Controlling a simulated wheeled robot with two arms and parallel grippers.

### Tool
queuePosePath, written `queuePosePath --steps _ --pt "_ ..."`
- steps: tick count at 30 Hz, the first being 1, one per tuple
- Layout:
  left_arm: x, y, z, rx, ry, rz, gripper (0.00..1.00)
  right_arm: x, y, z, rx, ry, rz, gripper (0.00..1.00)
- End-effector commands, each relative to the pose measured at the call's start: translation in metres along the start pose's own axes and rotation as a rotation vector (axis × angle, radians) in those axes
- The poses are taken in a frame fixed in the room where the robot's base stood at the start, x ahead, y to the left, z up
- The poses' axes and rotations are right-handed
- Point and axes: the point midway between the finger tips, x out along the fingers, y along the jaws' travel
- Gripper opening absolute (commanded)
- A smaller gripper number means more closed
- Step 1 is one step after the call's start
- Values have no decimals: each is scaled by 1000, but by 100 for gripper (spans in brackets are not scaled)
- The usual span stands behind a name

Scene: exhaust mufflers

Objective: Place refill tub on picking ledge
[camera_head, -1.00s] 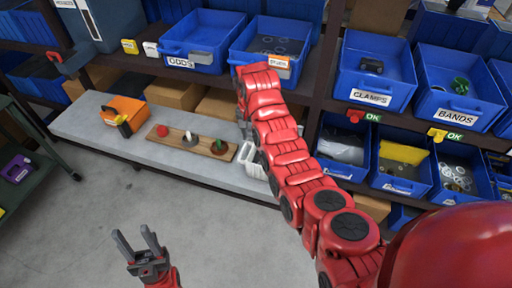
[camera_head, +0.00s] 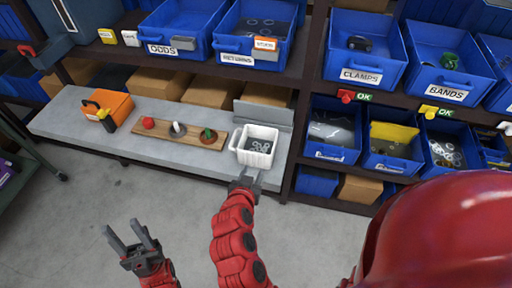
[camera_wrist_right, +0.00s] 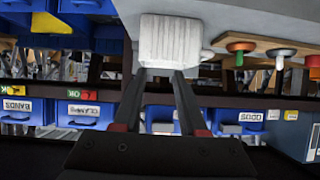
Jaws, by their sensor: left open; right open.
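The white refill tub (camera_head: 258,140), with small metal rings inside, stands upright on the right end of the grey picking ledge (camera_head: 78,122). My right gripper (camera_head: 245,178) is open just in front of the tub, at the ledge's front edge. In the right wrist view the tub (camera_wrist_right: 168,38) lies just beyond the tips of my right gripper (camera_wrist_right: 162,74), with nothing held between the fingers. Whether a fingertip touches the tub I cannot tell. My left gripper (camera_head: 133,243) is open and empty over the floor, away from the ledge.
A wooden board (camera_head: 178,138) with red, grey and green knobs lies left of the tub. An orange case (camera_head: 108,107) stands further left. Blue bins (camera_head: 366,58) fill the shelves above and to the right. The concrete floor (camera_head: 90,190) in front is clear.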

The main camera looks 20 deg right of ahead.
Motion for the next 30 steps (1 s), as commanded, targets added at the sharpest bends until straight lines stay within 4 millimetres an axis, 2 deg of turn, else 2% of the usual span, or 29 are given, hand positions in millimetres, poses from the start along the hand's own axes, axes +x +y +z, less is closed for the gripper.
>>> queuePosePath --steps 1,3,8,11,20,21,22,30 --pt "-1 0 0 0 0 0 50 -5 15 -4 -4 33 7 41" --pt "-2 0 0 0 0 0 50 -11 29 -13 -5 73 14 41" --pt "-9 0 2 0 0 0 50 -9 42 -19 -3 106 26 41" --pt "-23 1 4 0 0 0 50 7 43 -18 1 105 31 41" --pt "-81 4 14 0 0 0 50 66 44 -21 3 109 29 41" --pt "-67 3 12 0 -1 0 50 68 44 -30 -3 102 31 41" --pt "-65 3 11 0 0 0 50 73 45 -31 -4 103 32 41" --pt "-58 3 10 0 0 0 50 103 44 -34 -6 103 27 41"
